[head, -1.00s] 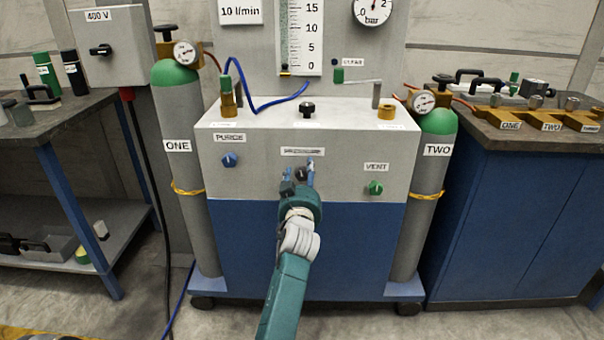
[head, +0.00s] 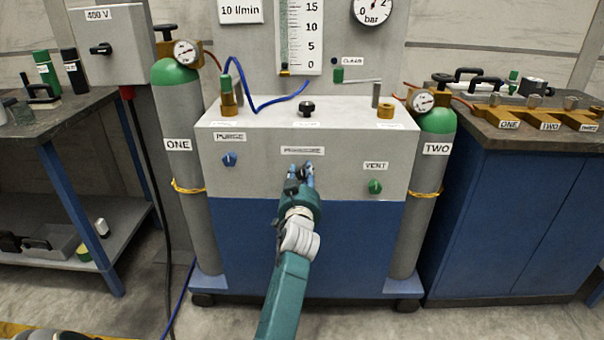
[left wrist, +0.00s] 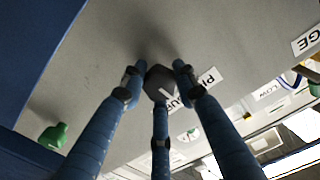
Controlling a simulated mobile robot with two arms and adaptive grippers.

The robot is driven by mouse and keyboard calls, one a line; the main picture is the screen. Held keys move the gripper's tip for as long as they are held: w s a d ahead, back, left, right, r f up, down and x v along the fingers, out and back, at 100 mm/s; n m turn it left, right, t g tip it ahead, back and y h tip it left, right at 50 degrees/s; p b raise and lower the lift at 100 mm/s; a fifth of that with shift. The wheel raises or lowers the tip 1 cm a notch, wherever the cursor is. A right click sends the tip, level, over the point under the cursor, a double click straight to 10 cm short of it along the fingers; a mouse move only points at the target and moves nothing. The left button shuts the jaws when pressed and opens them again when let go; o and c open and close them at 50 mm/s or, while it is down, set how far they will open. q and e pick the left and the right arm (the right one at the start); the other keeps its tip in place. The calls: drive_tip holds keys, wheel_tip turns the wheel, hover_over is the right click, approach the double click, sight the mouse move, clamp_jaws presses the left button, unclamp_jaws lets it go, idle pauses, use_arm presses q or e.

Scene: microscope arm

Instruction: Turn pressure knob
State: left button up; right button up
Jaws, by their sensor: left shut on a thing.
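The pressure knob is a dark faceted knob (left wrist: 158,80) on the grey front panel, beside the PRESSURE label (head: 302,150). My left gripper (head: 302,172) reaches it from below at the middle of the panel. In the left wrist view its three blue fingers (left wrist: 157,88) surround the knob, and the gripper is shut on it. The fingers hide most of the knob in the head view. My right gripper is not in view.
A blue PURGE knob (head: 229,160) sits left and a green VENT knob (head: 375,187) right on the same panel. Grey cylinders ONE (head: 178,125) and TWO (head: 434,165) flank the cabinet. A workbench (head: 520,135) stands at right.

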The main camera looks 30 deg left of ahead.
sight(302, 135)
use_arm(q)
drive_tip(key=o, duration=1.2)
wheel_tip(302, 135, up, 10)
drive_tip(key=shift+s, duration=0.1)
